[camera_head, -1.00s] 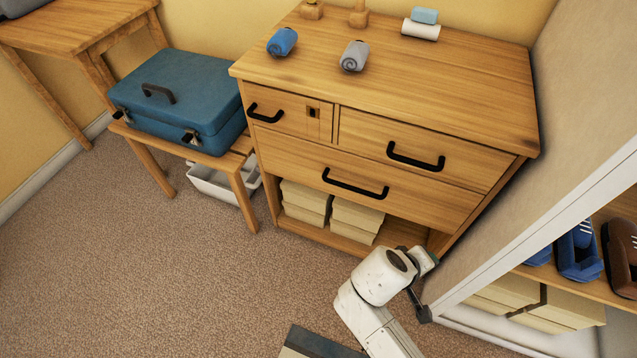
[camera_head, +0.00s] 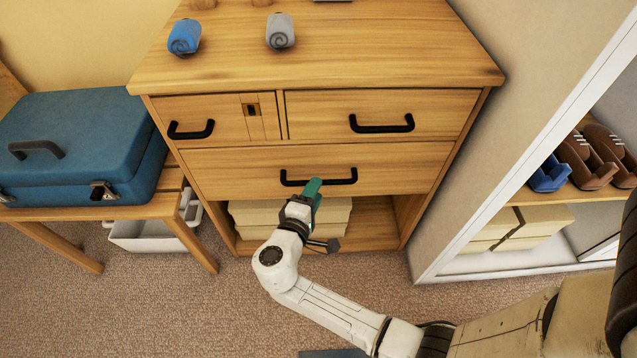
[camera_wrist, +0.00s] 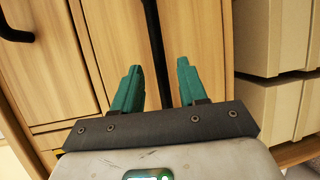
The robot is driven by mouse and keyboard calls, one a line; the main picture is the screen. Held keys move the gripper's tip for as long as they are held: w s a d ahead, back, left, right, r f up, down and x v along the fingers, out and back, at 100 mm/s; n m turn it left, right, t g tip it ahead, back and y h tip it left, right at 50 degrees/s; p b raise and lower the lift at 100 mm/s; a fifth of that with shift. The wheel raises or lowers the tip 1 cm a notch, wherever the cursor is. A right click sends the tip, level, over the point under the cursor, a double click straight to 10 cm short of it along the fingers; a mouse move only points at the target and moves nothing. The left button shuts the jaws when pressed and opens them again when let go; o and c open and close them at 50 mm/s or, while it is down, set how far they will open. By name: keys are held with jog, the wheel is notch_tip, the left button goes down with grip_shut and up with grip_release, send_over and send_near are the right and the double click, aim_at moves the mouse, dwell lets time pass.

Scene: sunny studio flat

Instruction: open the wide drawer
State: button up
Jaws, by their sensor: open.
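The wide drawer (camera_head: 225,170) is the long wooden front below the two smaller drawers, and it is shut. Its black bar handle (camera_head: 290,179) is partly covered by my gripper (camera_head: 313,184) in the head view. In the wrist view, my gripper (camera_wrist: 158,72) has its two teal fingers apart. The black handle (camera_wrist: 155,45) runs between them, with one finger on each side. Nothing is gripped. I cannot tell how far past the bar the fingertips reach.
Two upper drawers with black handles (camera_head: 382,125) sit above; the left one has a latch (camera_head: 252,110). A blue suitcase (camera_head: 80,150) lies on a bench at left. A white-edged shelf unit (camera_head: 530,150) stands at right.

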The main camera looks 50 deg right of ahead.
jog(key=shift+x, duration=2.25)
jog(key=shift+s, duration=0.1)
grip_shut()
